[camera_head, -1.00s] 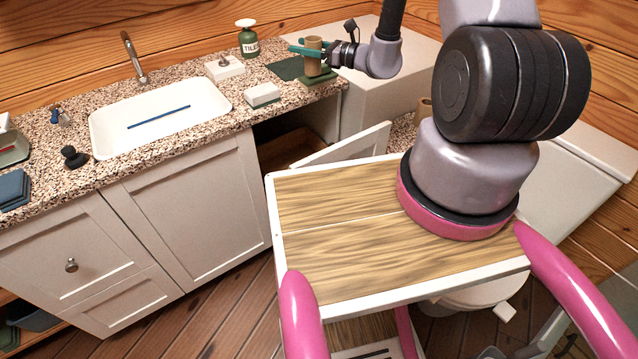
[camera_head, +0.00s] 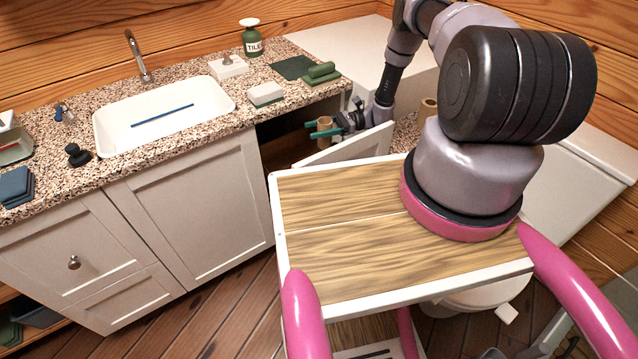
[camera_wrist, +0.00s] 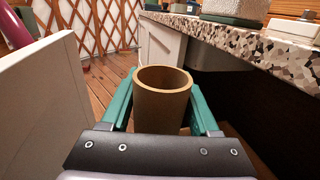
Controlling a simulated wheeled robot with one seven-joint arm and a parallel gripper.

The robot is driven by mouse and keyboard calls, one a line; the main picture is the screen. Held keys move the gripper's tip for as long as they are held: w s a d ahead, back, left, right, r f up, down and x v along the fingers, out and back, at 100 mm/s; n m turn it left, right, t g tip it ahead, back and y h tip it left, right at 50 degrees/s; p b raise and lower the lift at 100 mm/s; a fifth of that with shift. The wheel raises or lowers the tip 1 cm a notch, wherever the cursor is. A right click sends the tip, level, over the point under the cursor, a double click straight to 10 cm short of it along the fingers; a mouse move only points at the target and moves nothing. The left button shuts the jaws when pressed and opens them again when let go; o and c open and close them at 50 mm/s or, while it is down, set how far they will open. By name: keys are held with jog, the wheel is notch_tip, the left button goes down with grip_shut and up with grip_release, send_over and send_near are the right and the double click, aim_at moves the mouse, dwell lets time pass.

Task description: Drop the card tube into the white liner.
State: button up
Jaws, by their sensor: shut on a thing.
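The card tube (camera_wrist: 160,104) is brown, hollow and upright in the wrist view, its open end facing up. My gripper (camera_wrist: 161,108) has its green fingers shut on either side of it. In the head view the tube (camera_head: 325,130) and my gripper (camera_head: 324,131) are just in front of the counter's right end, below the countertop, behind the open cabinet door. I cannot make out the white liner; the cabinet's dark inside is mostly hidden.
The open white cabinet door (camera_head: 345,148) stands close to my gripper, on the left in the wrist view (camera_wrist: 45,115). The speckled counter edge (camera_wrist: 240,50) runs along the right.

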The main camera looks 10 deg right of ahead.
aim_at(317, 142)
jog(key=shift+f, duration=2.6)
jog(key=o, duration=1.4)
jog(key=d, duration=0.3)
jog(key=w+d, duration=0.1)
jog(key=d, duration=0.6)
jog(key=shift+w+d, duration=0.2)
jog(key=shift+d, duration=0.15)
